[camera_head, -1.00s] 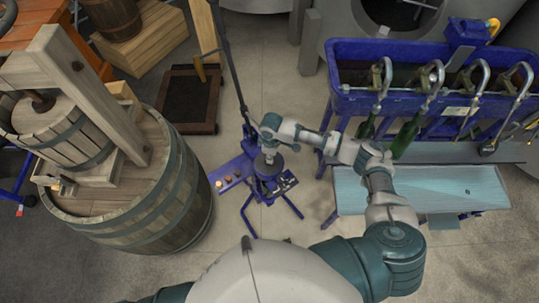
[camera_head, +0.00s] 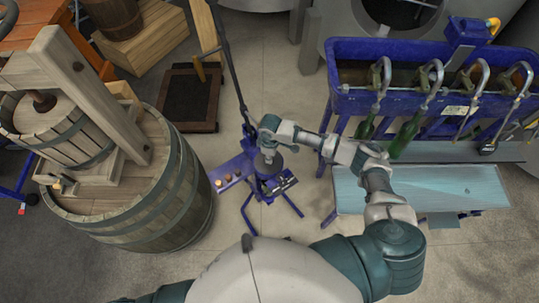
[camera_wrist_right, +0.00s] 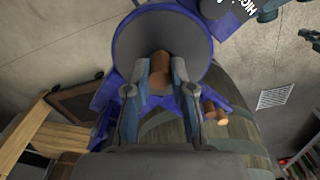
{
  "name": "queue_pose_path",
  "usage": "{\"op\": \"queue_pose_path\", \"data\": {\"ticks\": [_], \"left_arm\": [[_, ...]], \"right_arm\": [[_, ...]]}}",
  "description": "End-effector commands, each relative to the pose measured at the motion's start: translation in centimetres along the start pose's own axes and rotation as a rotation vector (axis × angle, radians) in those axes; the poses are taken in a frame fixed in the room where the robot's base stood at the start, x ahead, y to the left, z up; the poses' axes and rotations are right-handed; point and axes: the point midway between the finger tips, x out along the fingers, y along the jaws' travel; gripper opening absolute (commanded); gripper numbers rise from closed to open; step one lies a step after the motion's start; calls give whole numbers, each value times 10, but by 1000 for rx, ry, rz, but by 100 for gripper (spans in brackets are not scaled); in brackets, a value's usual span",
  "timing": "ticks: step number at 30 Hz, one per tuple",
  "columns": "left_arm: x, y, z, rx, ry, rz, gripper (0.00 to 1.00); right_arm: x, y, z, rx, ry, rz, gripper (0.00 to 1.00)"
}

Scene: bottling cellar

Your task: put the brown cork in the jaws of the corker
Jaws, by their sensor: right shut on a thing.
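The blue corker (camera_head: 268,188) stands on the floor near the middle of the head view, with a long dark lever rising from it. My right gripper (camera_head: 268,152) is over the corker's grey round part. In the right wrist view, my right gripper (camera_wrist_right: 160,82) is shut on the brown cork (camera_wrist_right: 161,66), which shows between the fingertips. The grey round part of the corker (camera_wrist_right: 130,45) is behind the cork; I cannot tell whether they touch. The jaws of the corker are hidden. My left gripper is not in view.
Other corks (camera_head: 219,183) lie on the corker's blue side shelf; one (camera_wrist_right: 216,113) shows in the wrist view. A barrel (camera_head: 165,205) with a wooden press stands left. A blue bottle filler (camera_head: 400,103) and pale bench (camera_head: 440,190) are right. Floor in front of the corker is clear.

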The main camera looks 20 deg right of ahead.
Motion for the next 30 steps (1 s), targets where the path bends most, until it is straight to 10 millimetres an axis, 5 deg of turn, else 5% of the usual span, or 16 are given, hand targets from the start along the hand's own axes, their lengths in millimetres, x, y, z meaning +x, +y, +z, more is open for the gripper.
{"op": "queue_pose_path", "data": {"ticks": [5,22,23,26,30], "left_arm": [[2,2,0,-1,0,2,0],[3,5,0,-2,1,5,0],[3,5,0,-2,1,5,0],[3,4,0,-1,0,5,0],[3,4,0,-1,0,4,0]], "right_arm": [[7,0,2,3,-8,1,4],[15,2,4,4,-10,1,2],[15,2,4,4,-10,1,27],[14,2,3,4,-9,2,52],[13,1,2,3,-8,2,52]]}}
